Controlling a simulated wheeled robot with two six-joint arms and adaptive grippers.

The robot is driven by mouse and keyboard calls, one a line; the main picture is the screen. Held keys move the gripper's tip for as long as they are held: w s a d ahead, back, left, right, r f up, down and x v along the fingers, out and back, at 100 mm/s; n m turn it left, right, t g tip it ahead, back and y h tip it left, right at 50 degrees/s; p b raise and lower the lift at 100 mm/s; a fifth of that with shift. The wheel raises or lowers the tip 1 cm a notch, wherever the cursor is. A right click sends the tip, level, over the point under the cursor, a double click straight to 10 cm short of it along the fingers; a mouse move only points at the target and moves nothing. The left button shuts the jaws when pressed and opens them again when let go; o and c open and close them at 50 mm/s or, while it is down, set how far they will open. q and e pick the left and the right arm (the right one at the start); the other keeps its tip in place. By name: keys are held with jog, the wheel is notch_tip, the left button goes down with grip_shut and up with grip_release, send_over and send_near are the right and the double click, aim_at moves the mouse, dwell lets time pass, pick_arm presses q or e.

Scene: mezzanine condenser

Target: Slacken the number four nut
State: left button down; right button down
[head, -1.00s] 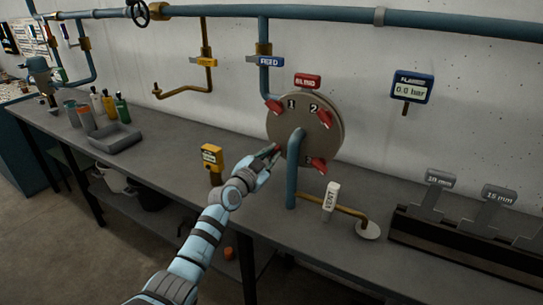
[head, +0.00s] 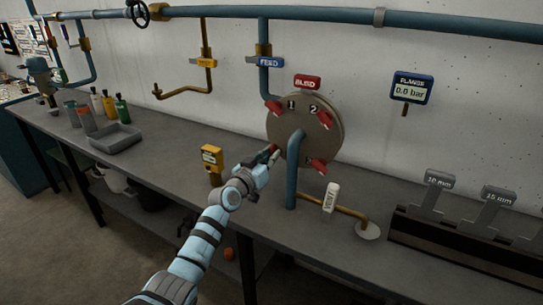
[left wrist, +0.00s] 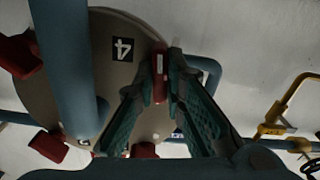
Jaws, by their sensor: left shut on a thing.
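The round grey flange (head: 322,122) stands upright behind the bench with several red wing-shaped nuts around its rim. Numbers 1 and 2 show in the head view, and a label 4 (left wrist: 122,49) shows in the left wrist view. My left gripper (head: 270,156) is at the flange's lower left. In the left wrist view its fingers (left wrist: 160,75) are shut on a red nut (left wrist: 159,88) beside the label 4. In the head view this nut (head: 274,149) is mostly hidden by the fingers. My right gripper is not in view.
A blue pipe (head: 291,180) rises in front of the flange. A white vent tag (head: 332,197) is on a brass pipe at right. A yellow device (head: 212,160) stands left of my gripper. The flange gauge (head: 411,88) reads 0.0 bar. A wrench rack (head: 465,250) lies at right.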

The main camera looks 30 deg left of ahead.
pick_arm(q)
jog(key=shift+n+p, duration=0.85)
jog(key=shift+n, duration=4.05)
jog(key=c, duration=1.7)
grip_release()
jog(key=shift+o, duration=0.2)
jog(key=s, duration=1.2)
jog(key=shift+a, duration=0.4)
